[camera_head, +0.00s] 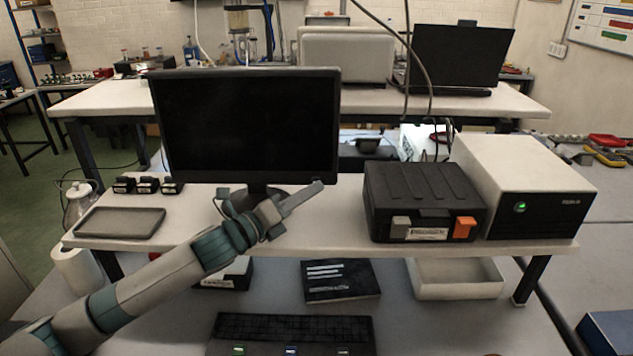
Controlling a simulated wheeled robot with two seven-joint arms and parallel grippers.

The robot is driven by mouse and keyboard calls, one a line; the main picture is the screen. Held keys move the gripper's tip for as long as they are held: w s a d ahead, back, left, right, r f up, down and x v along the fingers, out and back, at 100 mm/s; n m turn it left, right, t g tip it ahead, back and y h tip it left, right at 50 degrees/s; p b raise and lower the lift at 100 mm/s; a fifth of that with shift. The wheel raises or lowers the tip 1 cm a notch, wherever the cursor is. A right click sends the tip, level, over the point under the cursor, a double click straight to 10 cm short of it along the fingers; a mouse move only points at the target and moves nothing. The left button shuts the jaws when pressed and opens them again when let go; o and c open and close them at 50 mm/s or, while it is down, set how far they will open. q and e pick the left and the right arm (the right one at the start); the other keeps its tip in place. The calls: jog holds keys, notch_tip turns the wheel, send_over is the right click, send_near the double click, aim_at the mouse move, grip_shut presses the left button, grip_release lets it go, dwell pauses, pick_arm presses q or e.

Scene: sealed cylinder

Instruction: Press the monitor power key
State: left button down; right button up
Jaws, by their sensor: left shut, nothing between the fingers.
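A monitor (245,120) with a dark screen stands on the white raised shelf (330,225). My left arm comes in from the lower left. My left gripper (318,187) is shut and empty, in front of the monitor's lower right edge and pointing up and to the right. The gripper and wrist partly hide the monitor's stand (250,190). I cannot make out the power key on the bezel. From this view I cannot tell whether the fingertips touch the monitor. My right gripper is not in view.
Right of the monitor are a black case (420,195) with an orange latch and a white box (530,180) with a lit green button. A grey tray (120,222) and small black items (147,185) lie left. A keyboard (290,332) lies below.

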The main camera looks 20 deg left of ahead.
pick_arm(q)
jog(key=shift+s+d, duration=0.1)
jog(key=shift+s, duration=0.35)
jog(key=shift+s, duration=0.1)
jog(key=shift+s+d+p, duration=0.15)
jog(key=shift+s+d, duration=0.15)
jog(key=shift+s, duration=0.65)
jog(key=shift+s+d+p, duration=0.2)
jog(key=shift+s+d, duration=0.05)
jog(key=shift+s, duration=0.65)
jog(key=shift+s+d+p, duration=0.15)
jog(key=shift+s+d, duration=0.15)
jog(key=shift+s, duration=0.65)
dwell(0.4)
